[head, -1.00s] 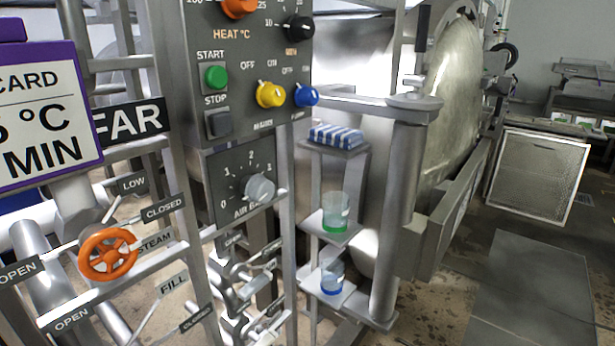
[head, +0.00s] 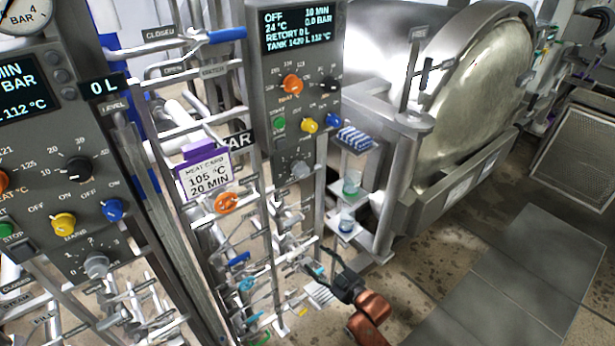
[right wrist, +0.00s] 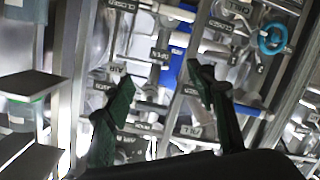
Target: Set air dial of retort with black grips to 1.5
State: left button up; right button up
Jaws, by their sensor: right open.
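The far control panel (head: 291,125) stands beside a retort (head: 480,85) whose upright door lever has a black grip (head: 425,73). Its air dial, a grey knob (head: 300,170), sits low on this panel; its pointer is too small to read. A second, nearer panel (head: 50,160) at the left has a similar grey dial (head: 96,266). My right gripper (head: 328,264) is open and empty, below and to the right of the far panel's dial, apart from it. In the right wrist view, its dark green fingers (right wrist: 160,85) are spread before pipes and labels. My left gripper is not in view.
Shelves with a striped cloth (head: 355,138) and two cups (head: 352,182) stand right of the far panel. Valve pipes with an orange wheel (head: 227,202) and a purple-topped card (head: 205,173) fill the space left of it. Open floor (head: 500,270) lies at the right.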

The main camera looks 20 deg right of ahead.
aim_at(304, 173)
jog(key=w+r+n+p, duration=0.1)
jog(key=w+r+p, duration=0.2)
jog(key=r, duration=0.6)
jog(key=w+r+n+t+p, duration=0.1)
jog(key=w+r+p, duration=0.2)
jog(key=r, duration=0.6)
jog(key=w+d+r+n+t+p, duration=0.1)
jog(key=w+r+p, duration=0.2)
jog(key=r, duration=0.6)
jog(key=shift+d+r+y+p, duration=0.1)
jog(key=shift+r+y+p, duration=0.3)
jog(key=shift+p, duration=0.4)
jog(key=x, duration=0.7)
jog(key=shift+f, duration=0.1)
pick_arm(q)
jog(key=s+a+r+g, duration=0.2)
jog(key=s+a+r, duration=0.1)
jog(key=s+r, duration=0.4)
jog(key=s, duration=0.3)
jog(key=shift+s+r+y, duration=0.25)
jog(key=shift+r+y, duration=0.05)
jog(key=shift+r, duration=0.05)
pick_arm(e)
jog(key=c, duration=1.2)
jog(key=shift+o, duration=0.2)
pick_arm(q)
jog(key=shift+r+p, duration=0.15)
jog(key=shift+p, duration=0.2)
